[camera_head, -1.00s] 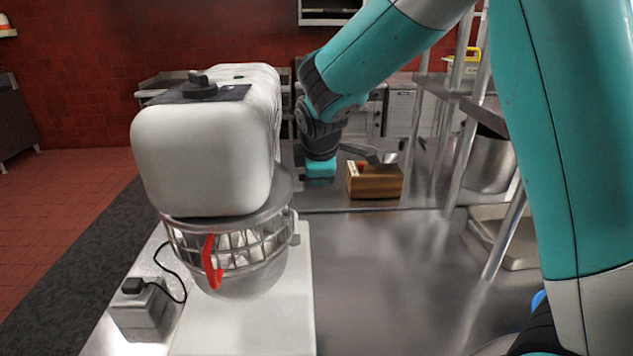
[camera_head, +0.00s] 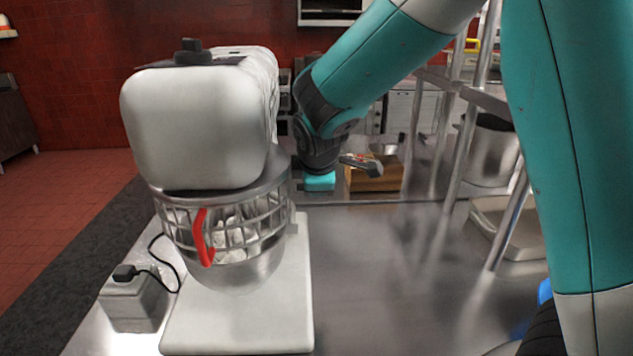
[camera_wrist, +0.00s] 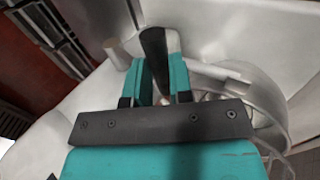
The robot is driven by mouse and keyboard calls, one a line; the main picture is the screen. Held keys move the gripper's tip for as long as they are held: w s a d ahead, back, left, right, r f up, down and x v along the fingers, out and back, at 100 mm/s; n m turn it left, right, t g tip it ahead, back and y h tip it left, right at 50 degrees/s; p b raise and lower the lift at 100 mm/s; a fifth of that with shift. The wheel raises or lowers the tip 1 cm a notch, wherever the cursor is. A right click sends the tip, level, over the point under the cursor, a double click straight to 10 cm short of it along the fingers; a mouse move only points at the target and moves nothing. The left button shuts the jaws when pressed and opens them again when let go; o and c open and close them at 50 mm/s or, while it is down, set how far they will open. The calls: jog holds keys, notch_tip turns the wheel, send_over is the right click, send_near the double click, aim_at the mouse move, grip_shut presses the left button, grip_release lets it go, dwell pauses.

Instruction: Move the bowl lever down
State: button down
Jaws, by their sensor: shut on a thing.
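The white stand mixer (camera_head: 200,125) stands at the left of the head view. Its metal bowl (camera_head: 240,268) sits under the head inside a wire guard with a red handle (camera_head: 203,238). In the wrist view, my gripper (camera_wrist: 162,72) has its teal fingers closed around a dark lever (camera_wrist: 153,48) at the mixer's side. The bowl and guard (camera_wrist: 255,95) show at the right there. In the head view, the lever and fingertips are hidden behind the mixer; only the teal wrist part (camera_head: 319,181) shows.
A metal rack with a pot (camera_head: 488,150) stands at the right. A grey box with a black cable (camera_head: 135,302) sits at the left. The middle counter is clear.

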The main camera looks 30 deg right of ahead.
jog(key=c, duration=1)
grip_release()
jog(key=b+v, duration=0.1)
jog(key=v, duration=1.6)
jog(key=shift+s+r+b, duration=0.1)
jog(key=shift+r+b, duration=0.1)
jog(key=shift+b, duration=0.2)
